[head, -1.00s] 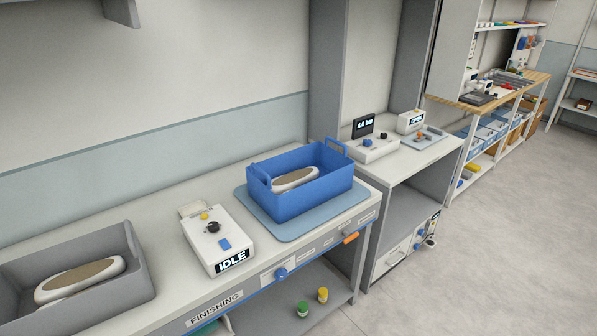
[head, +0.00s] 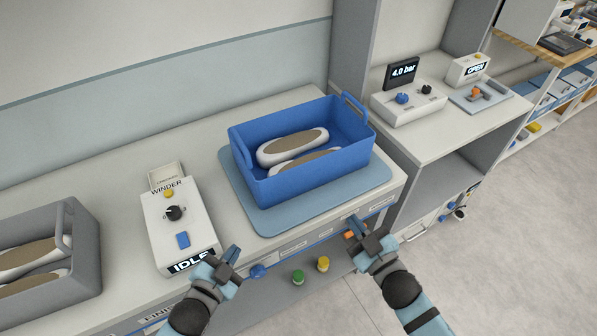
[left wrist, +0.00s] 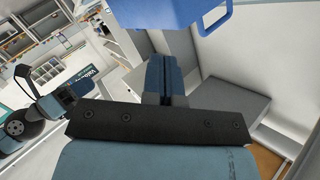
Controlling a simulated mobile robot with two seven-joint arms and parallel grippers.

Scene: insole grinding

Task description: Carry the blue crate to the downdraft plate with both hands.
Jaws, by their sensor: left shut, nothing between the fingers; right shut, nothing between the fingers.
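The blue crate (head: 305,150) stands on the blue-grey mat (head: 243,203) on the bench, with a handle at each end. Two pale insoles with brown tops (head: 292,146) lie in it. My left gripper (head: 232,256) is shut and empty in front of the bench edge, left of the crate and close to the IDLE box. My right gripper (head: 352,222) is shut and empty near the front edge, below the crate's right part. Neither touches the crate. In the left wrist view the shut fingers (left wrist: 165,70) show below a blue crate part (left wrist: 180,12). No part is labelled downdraft plate.
The white IDLE control box (head: 178,228) stands left of the mat. A grey bin (head: 80,250) with similar pieces is at the far left.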

